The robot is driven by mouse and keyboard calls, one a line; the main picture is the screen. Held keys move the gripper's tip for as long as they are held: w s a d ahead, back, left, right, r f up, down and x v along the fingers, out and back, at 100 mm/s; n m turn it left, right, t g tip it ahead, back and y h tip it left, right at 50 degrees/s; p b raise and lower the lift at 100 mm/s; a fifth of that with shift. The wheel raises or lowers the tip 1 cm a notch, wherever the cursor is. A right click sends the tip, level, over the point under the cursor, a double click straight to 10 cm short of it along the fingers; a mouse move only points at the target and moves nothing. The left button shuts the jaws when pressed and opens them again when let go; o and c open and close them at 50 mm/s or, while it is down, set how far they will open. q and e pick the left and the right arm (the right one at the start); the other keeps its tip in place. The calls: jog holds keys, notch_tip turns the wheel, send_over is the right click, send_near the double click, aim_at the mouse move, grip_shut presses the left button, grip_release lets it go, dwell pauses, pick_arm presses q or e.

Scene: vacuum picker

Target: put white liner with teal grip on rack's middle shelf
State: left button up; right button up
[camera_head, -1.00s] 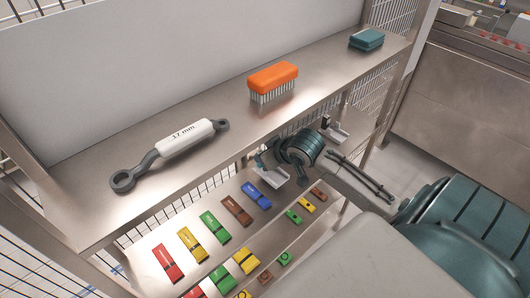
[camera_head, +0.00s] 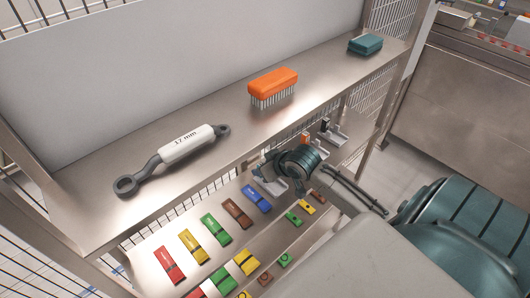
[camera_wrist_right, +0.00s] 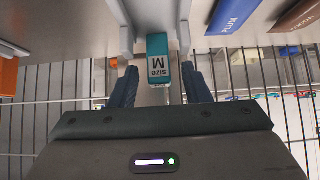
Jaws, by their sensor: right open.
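My right gripper (camera_head: 303,157) is open at the right end of the rack's lower visible tier, beside the coloured blocks. In the right wrist view, a teal piece with a white "size M" label (camera_wrist_right: 157,62) sits between the two fingers of the gripper (camera_wrist_right: 156,40). Gaps show on both sides of it. I cannot tell whether this is the liner's teal grip; no white liner body shows clearly. The upper visible shelf (camera_head: 200,105) bears other items; I cannot tell which shelf is the middle one. My left gripper is not in view.
The upper shelf holds a white-gripped wrench (camera_head: 185,143), an orange brush (camera_head: 273,83) and a teal block (camera_head: 365,44), with bare gaps between them. Several coloured blocks, such as a blue one (camera_head: 256,197), lie below. Wire mesh (camera_head: 385,75) closes the rack's right side.

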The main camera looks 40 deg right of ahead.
jog(key=shift+r, duration=0.1)
jog(key=v, duration=1.2)
dwell(0.4)
